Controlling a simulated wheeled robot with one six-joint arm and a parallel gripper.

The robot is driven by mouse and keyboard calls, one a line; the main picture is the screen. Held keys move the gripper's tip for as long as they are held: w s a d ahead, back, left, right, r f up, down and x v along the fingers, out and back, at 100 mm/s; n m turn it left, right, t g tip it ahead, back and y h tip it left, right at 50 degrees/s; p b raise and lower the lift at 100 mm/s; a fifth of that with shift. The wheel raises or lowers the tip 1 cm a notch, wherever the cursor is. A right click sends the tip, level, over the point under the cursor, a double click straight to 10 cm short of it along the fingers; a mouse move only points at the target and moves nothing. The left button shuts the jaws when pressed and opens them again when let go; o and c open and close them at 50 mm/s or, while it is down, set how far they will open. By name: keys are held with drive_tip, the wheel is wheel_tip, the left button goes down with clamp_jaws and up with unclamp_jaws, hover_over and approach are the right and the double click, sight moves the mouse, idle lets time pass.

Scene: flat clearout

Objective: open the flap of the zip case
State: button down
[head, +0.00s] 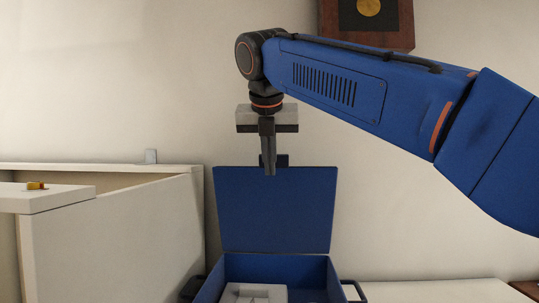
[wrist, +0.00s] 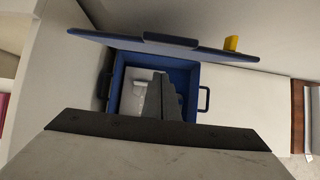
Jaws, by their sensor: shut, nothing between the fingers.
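The zip case (head: 231,262) is a blue box with dark handles on its sides. Its blue flap (head: 275,215) stands raised, close to upright, at the back, so the case is open. A dark tab sits on the flap's top edge, partly hidden by my gripper (head: 269,172). My gripper points down, shut and empty, with its tips near the flap's top edge in the head view. In the wrist view my gripper (wrist: 165,82) appears over the open case (wrist: 187,75), in front of the flap (wrist: 112,39). I cannot tell whether it touches the flap.
A white block-like object (head: 246,294) lies inside the case. A white cabinet (head: 115,240) stands close on the left, with a small orange object (head: 36,185) on its ledge. A yellow object (wrist: 231,43) shows beyond the flap. A pale surface (head: 430,292) at right looks clear.

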drive_tip(key=shift+w+r, duration=0.25)
drive_tip(key=shift+w, duration=0.35)
drive_tip(key=shift+w+r, duration=0.25)
drive_tip(key=shift+w, duration=0.35)
drive_tip(key=shift+w+r, duration=0.25)
drive_tip(key=shift+w, duration=0.35)
